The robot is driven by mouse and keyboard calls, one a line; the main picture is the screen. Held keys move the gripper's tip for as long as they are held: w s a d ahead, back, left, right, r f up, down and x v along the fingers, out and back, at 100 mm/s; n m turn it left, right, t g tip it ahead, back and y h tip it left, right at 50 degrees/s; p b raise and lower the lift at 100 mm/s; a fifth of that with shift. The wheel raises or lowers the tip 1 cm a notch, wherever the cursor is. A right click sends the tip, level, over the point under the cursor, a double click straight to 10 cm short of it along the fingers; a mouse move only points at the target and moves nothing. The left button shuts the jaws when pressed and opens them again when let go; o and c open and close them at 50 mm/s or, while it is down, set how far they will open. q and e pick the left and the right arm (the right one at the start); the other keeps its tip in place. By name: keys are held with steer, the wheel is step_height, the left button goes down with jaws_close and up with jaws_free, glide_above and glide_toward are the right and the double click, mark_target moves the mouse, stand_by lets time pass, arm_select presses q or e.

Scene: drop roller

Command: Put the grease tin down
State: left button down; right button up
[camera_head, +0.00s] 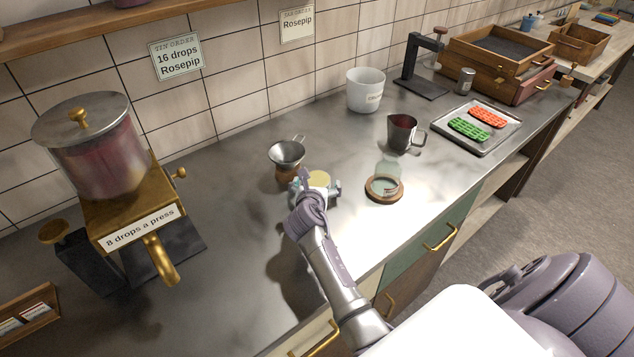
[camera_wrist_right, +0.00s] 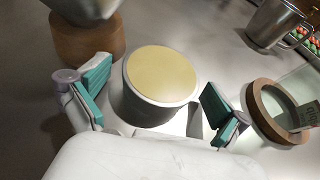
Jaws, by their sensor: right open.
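The grease tin (camera_wrist_right: 160,75) is a round pale tin with a flat yellowish top. It stands upright on the metal counter, and in the head view its top (camera_head: 319,178) shows just beyond my right gripper. My right gripper (camera_head: 315,190) is open, its teal-padded fingers on either side of the tin in the wrist view (camera_wrist_right: 155,108). A gap shows between each finger pad and the tin. The tin's lower near side is partly hidden by the gripper body. My left gripper is in neither view.
A metal funnel on a wooden base (camera_head: 287,155) stands close behind the tin. A wood-ringed glass piece (camera_head: 384,188) is close on the right. A metal jug (camera_head: 402,133), white pot (camera_head: 366,92) and tray (camera_head: 451,142) stand farther back. A brass dropper machine (camera_head: 130,205) is left.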

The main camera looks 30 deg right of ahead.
steer(key=c, duration=1.2)
steer(key=shift+c, duration=1.1)
steer(key=shift+r, duration=0.2)
